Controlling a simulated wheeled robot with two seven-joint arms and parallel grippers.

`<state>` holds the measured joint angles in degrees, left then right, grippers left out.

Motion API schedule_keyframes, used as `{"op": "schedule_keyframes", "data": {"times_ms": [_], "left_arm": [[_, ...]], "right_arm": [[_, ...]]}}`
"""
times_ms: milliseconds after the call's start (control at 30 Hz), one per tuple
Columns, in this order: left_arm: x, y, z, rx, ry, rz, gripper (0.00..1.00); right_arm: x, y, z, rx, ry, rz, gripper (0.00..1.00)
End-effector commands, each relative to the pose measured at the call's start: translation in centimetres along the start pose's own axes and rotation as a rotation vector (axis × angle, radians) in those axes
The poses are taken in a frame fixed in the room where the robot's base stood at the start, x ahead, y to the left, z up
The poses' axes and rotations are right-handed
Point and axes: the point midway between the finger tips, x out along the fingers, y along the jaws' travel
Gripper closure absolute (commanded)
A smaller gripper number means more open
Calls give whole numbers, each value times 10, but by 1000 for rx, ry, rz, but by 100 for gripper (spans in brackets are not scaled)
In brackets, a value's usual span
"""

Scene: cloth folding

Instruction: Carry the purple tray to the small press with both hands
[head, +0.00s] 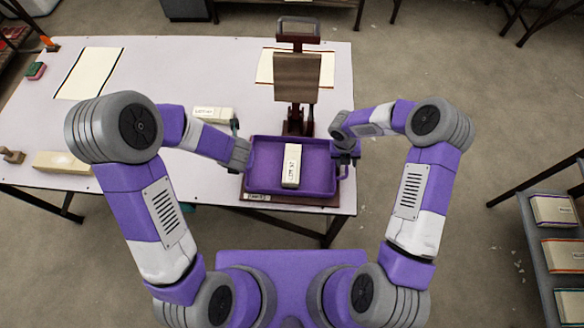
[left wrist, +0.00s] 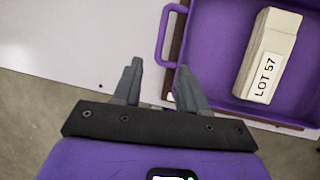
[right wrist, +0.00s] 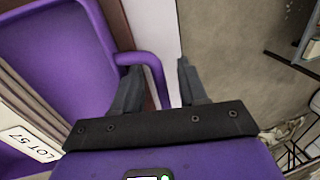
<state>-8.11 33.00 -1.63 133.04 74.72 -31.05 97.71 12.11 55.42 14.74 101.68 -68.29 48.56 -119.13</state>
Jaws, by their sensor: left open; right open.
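The purple tray (head: 262,182) lies level at the front right of the table, on a brown base. A cream block marked LOT 57 (head: 292,166) lies in it. The small press (head: 297,75), with a brown plate on a dark stand, stands right behind the tray. My left gripper (head: 240,155) is open at the tray's left side; in the left wrist view its fingers (left wrist: 157,80) are just short of the left handle (left wrist: 166,35). My right gripper (head: 345,160) is open at the right side; in the right wrist view the right handle (right wrist: 155,75) passes between its fingers (right wrist: 158,82).
The white table (head: 200,75) holds a cream block (head: 212,113) left of the tray, another block (head: 62,162) at the far left, and flat sheets (head: 90,73). A shelf (head: 545,245) with boxes stands at the right. The table's front edge is close to the tray.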

Motion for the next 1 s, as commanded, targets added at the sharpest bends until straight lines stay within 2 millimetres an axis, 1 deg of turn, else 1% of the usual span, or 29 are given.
{"op": "schedule_keyframes", "data": {"times_ms": [33,100,167,267,367,600,700,833,1000], "left_arm": [[-6,0,0,0,-2,0,58],[-11,0,0,-1,-1,0,58],[-13,0,0,1,0,-1,58],[-15,0,-1,0,1,-1,58],[-15,0,-1,0,1,-1,58],[-15,0,-1,0,1,-1,58],[-15,0,0,0,1,-1,58],[-15,0,0,0,1,-1,58],[-15,0,0,0,1,-1,58]], "right_arm": [[0,0,0,0,0,0,57],[0,0,0,0,0,0,57],[-1,0,0,0,0,0,57],[-8,0,1,1,-2,0,57],[-22,0,1,1,-5,0,57],[-74,0,1,1,-5,1,57],[-93,0,1,1,-4,1,57],[-110,0,0,1,-3,0,57],[-120,0,0,0,-1,1,57]]}}
